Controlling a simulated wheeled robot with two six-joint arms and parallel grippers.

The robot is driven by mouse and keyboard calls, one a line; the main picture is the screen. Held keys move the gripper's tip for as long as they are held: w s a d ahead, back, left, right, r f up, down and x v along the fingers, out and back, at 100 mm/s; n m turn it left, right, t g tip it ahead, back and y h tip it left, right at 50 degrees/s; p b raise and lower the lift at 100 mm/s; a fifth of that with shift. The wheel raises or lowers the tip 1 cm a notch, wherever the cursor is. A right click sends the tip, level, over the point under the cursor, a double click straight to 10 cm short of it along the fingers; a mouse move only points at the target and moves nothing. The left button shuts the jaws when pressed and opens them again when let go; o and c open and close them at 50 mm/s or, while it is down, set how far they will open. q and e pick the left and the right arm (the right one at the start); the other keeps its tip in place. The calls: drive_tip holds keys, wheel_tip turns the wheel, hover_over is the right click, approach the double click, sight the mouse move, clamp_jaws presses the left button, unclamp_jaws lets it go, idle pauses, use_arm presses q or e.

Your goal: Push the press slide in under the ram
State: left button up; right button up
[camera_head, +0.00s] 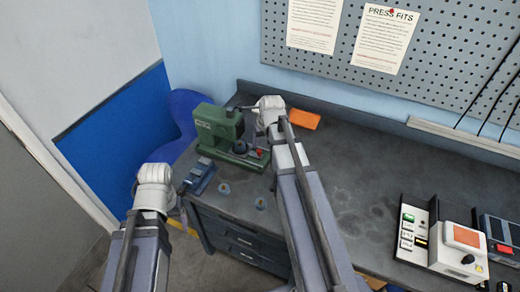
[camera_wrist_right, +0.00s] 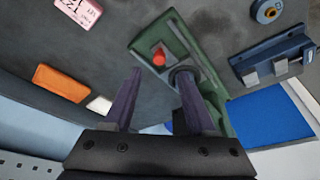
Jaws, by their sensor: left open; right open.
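The green press (camera_head: 216,128) stands at the bench's back left corner. Its slide has a red knob (camera_head: 259,151) at the right end of the press base, and a dark round part (camera_head: 240,147) sits beside it. In the right wrist view the red knob (camera_wrist_right: 158,58) shows on the green base (camera_wrist_right: 178,42), just beyond my fingertips. My right gripper (camera_head: 245,108) is open and empty, above and behind the slide; its fingers (camera_wrist_right: 158,74) are apart with nothing between them. My left gripper (camera_head: 180,200) is open near the bench's left edge, away from the press. The ram is hard to make out.
A blue fixture (camera_head: 199,176) stands left of two small round pieces (camera_head: 224,188) (camera_head: 260,203) in front of the press. An orange block (camera_head: 305,119) lies right of my right gripper. A control box (camera_head: 450,240) stands far right. The bench's middle is clear.

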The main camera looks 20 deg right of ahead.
sight(260, 151)
drive_tip(key=shift+t, duration=0.5)
drive_tip(key=b+x, duration=0.7)
drive_tip(key=shift+s+f, duration=0.15)
drive_tip(key=shift+f, duration=0.25)
drive_tip(key=shift+r, duration=0.1)
drive_tip(key=shift+c, duration=0.3)
clamp_jaws()
idle(0.6)
